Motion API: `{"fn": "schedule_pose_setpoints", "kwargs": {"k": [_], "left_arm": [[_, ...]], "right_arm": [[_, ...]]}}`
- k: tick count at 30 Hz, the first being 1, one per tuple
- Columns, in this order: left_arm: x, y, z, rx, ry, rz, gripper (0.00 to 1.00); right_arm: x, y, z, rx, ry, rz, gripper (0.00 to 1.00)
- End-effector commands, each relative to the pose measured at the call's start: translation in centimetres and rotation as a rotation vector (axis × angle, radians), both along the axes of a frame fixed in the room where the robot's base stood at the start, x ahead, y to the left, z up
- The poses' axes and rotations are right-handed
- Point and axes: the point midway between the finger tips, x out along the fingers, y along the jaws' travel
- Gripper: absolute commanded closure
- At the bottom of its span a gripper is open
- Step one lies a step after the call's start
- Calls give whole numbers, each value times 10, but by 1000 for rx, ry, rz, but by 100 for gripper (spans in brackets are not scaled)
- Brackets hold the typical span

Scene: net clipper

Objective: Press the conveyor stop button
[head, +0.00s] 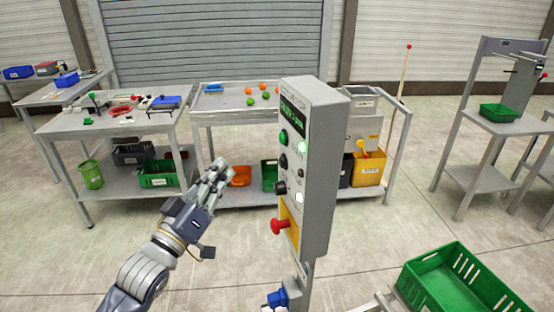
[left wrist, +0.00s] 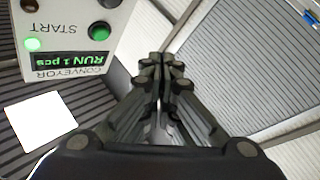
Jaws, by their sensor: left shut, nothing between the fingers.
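A grey control box (head: 318,150) stands on a post in the middle of the head view. Its side face carries a dark display, green, black and white round buttons, and a red mushroom button (head: 279,226) on a yellow plate near the bottom. My left gripper (head: 222,168) is shut and empty, to the left of the box and apart from it. In the left wrist view the gripper (left wrist: 161,62) shows shut beside the box (left wrist: 55,50), which reads upside down "CONVEYOR", "RUN 1 pcs" and "START". The red button is outside that view. My right gripper is not in view.
A green crate (head: 462,280) lies at the lower right. A workbench with small tools (head: 115,118) stands at the left, and a table with orange and green balls (head: 235,100) stands behind the box. Open floor (head: 90,240) lies around my left arm.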

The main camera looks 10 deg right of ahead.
Motion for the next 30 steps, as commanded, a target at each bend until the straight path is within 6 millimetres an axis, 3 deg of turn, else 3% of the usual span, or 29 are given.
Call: {"fn": "schedule_pose_setpoints", "kwargs": {"k": [16,30], "left_arm": [[-1,-7,5,-7,-7,-8,100],[12,-67,5,-7,-7,-8,100]], "right_arm": [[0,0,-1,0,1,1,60],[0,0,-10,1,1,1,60]]}}
